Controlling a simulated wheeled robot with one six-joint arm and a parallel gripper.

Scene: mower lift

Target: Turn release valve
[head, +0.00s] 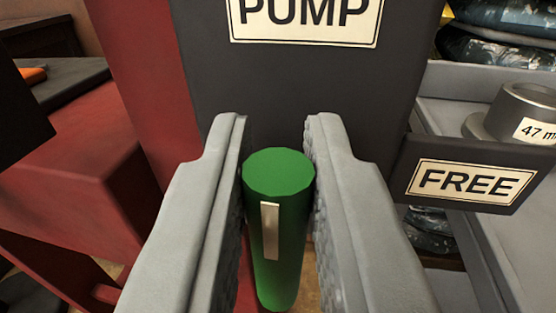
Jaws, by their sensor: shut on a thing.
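A green cylindrical handle (279,226) with a pale metal strip on its side stands between the fingers of my gripper (279,180) in the head view. Its flat top faces me and its lower end runs down toward the bottom edge. My gripper is shut on this handle, with one grey finger along each side. A dark sign reading FREE (463,181) is just right of the right finger. A dark panel (300,85) with a label reading PUMP (306,18) stands behind the handle. What the handle joins to below is not clear.
A red metal body (80,165) fills the left. At right, a grey tray (450,84) holds a metal socket-like part (520,108) with a partly cut-off label starting 47. Dark patterned bags (500,50) lie behind it. A dark block (20,125) is at far left.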

